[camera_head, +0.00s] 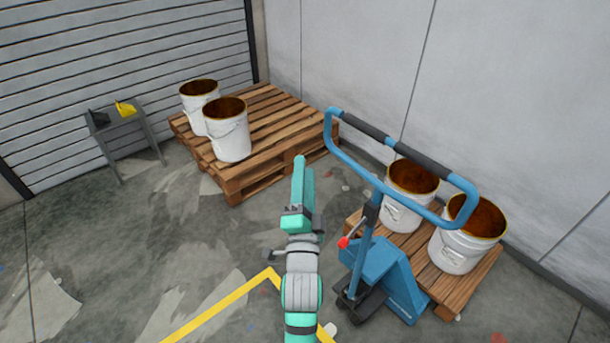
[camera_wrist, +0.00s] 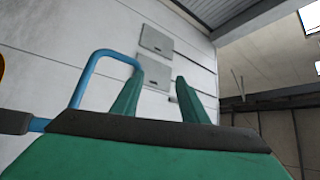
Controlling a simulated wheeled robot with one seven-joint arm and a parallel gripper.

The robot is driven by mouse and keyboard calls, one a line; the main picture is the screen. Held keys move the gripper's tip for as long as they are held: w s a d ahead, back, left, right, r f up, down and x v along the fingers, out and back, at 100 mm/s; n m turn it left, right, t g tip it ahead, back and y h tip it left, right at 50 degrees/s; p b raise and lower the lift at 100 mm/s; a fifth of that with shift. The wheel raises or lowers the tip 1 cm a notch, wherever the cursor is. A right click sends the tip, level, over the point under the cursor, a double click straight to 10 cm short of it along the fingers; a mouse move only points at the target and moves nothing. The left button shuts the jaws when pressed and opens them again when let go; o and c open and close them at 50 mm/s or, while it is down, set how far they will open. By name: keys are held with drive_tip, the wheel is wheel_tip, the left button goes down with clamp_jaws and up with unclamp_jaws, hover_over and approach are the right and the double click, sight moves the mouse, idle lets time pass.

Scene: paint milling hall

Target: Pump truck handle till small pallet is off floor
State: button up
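The blue pallet truck (camera_head: 392,277) stands at the right. Its looped blue handle (camera_head: 333,137) is raised, with a dark grip along the top bar and a red-tipped lever (camera_head: 344,242) on the shaft. The small wooden pallet (camera_head: 467,288) is at the truck, carrying two white buckets (camera_head: 402,212) with brown contents; whether it touches the floor is unclear. My gripper (camera_head: 301,165) points away from me, left of the handle and apart from it. In the wrist view my gripper (camera_wrist: 157,78) has its fingers spread and empty; the handle loop (camera_wrist: 92,72) shows beyond the left finger.
A larger pallet (camera_head: 268,133) with two white buckets (camera_head: 229,138) stands at the back. A small grey table (camera_head: 127,132) holding a yellow item is at the left. A pale wall (camera_head: 520,90) closes off the right. Floor with a yellow line (camera_head: 222,302) is open at the left.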

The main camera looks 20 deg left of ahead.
drive_tip(key=v, duration=1)
drive_tip(key=shift+s+d+f, duration=0.2)
drive_tip(key=shift+s+f, duration=0.05)
drive_tip(key=shift+s, duration=0.1)
